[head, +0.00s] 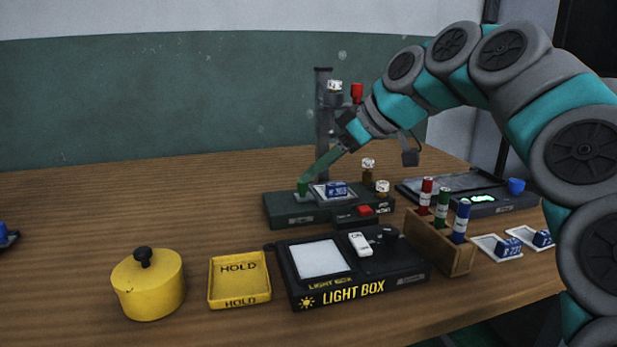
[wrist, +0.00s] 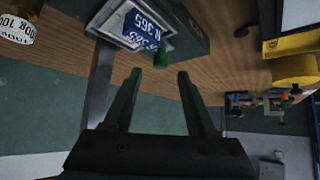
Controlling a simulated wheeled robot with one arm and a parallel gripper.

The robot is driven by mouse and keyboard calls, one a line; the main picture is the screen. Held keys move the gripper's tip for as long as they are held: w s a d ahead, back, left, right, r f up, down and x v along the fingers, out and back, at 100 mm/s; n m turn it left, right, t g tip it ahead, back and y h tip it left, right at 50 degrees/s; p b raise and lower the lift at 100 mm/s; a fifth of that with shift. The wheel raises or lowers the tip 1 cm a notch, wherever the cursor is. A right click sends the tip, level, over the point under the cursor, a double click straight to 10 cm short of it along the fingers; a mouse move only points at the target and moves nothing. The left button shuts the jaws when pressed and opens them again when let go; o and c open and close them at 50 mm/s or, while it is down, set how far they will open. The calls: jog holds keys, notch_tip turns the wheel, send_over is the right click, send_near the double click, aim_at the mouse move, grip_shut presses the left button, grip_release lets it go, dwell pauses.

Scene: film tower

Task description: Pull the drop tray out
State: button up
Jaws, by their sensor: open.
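What looks like the drop tray, a pale-framed tray (head: 318,195) with a blue block marked N 365 (head: 336,188), sits on the dark green tower base (head: 290,211). In the wrist view the tray's pale rim (wrist: 108,30) and the blue block (wrist: 143,27) show at the top. A small green knob (head: 302,187) stands at the base's left end. It also shows in the wrist view (wrist: 162,56), lined up with the gap between my fingertips and just past them. My gripper (head: 309,175) is open and empty, angled down toward the knob from the upper right. Contact cannot be told.
A grey post (head: 323,110) rises behind the base. In front stand the light box (head: 350,292), the yellow HOLD tray (head: 240,302) and a yellow pot (head: 148,288). A wooden rack of markers (head: 440,255) is right.

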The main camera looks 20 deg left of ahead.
aim_at(308, 197)
jog(key=x, duration=0.4)
jog(key=shift+c, duration=0.4)
grip_shut()
dwell(1.0)
